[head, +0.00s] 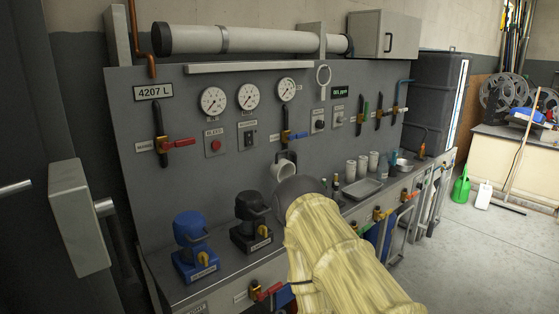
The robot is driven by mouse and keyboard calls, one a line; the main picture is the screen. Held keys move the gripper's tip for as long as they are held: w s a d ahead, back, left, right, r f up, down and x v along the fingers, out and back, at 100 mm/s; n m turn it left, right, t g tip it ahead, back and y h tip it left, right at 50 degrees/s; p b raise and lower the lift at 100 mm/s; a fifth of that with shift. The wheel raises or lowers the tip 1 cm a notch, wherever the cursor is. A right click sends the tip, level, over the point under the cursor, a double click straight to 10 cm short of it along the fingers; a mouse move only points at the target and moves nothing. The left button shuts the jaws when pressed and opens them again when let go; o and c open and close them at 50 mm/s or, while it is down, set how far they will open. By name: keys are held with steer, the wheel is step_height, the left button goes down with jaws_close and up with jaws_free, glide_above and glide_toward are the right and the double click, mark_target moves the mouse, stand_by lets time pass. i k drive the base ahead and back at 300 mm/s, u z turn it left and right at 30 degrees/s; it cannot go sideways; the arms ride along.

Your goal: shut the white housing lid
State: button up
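A white cup-shaped piece with a loop handle (284,166) shows above the bench, in line with the blue and black housings. It looks like the raised lid of the white housing, but I cannot be sure. The body below it is hidden behind my arm. My cream-covered arm reaches up from the lower right and ends in a dark grey rounded part just below the white piece. I cannot tell whether they touch. My gripper is not visible; the arm hides that area.
A blue housing (194,246) and a black housing (251,222) stand to the left on the bench. Pale cups (362,166) and a metal tray (362,188) are to the right. Valve handles (268,291) stick out along the front. Open floor lies at the right.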

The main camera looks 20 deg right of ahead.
mark_target(282, 169)
steer(key=z, duration=0.3)
steer(key=k, duration=0.45)
steer(key=z, duration=0.7)
steer(key=i, duration=1.1)
steer(key=u, duration=0.55)
